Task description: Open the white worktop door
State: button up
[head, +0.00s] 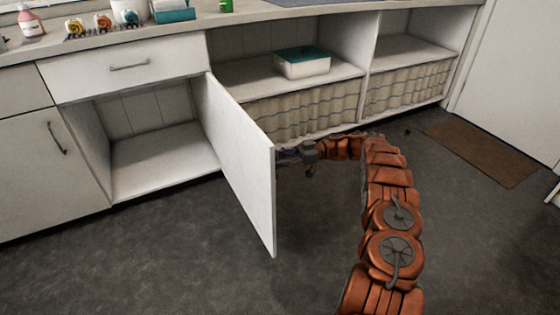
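The white worktop door (243,165) stands swung far out from the cabinet, showing its edge and inner face toward the left. The cabinet behind it (160,160) is open to view and looks empty. My gripper (284,157) is on the right side of the door, close to its outer face near the free edge. The door's edge hides the gripper's fingertips, so I cannot tell whether they touch the door or hold a handle. My orange arm reaches in from the lower right.
A drawer (130,68) above the opening and a door (40,155) at its left are closed. Open shelves with a white box with a teal lid (303,62) and curtained baskets (300,110) are on the right. A brown mat (482,150) lies on the otherwise clear floor.

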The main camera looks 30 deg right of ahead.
jog(key=shift+s+d, duration=0.1)
jog(key=shift+s, duration=0.1)
dwell(0.5)
notch_tip(320, 180, up, 10)
jog(key=shift+r, duration=0.2)
dwell(0.4)
jog(key=shift+f, duration=0.15)
